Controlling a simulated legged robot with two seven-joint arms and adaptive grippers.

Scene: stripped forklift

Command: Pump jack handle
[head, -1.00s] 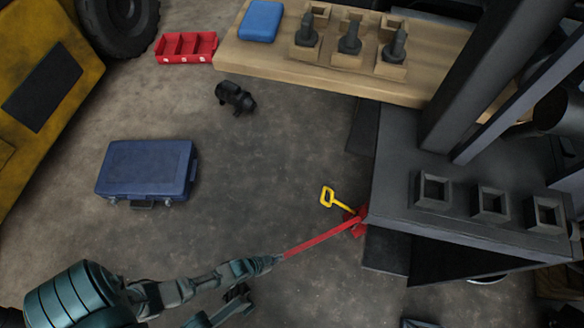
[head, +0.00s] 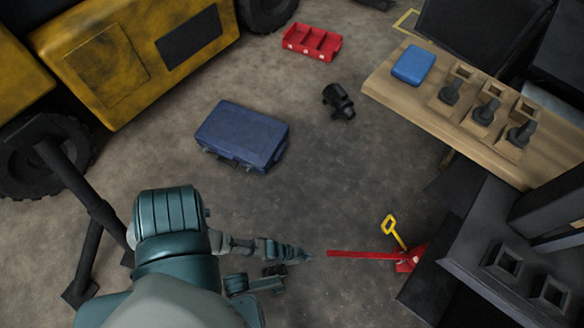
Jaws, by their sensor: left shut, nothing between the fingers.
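The red jack (head: 408,262) stands on the floor at the right, beside the dark forklift frame. Its long red handle (head: 358,254) points left from the jack. A yellow loop-ended handle (head: 390,229) rises from the jack.
A blue case (head: 242,136) lies on the open floor. A black object (head: 338,101) and a red bin (head: 312,42) are farther off. A wooden bench (head: 420,105) and the dark forklift frame (head: 490,250) close off the right side. A yellow vehicle (head: 130,60) stands at upper left.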

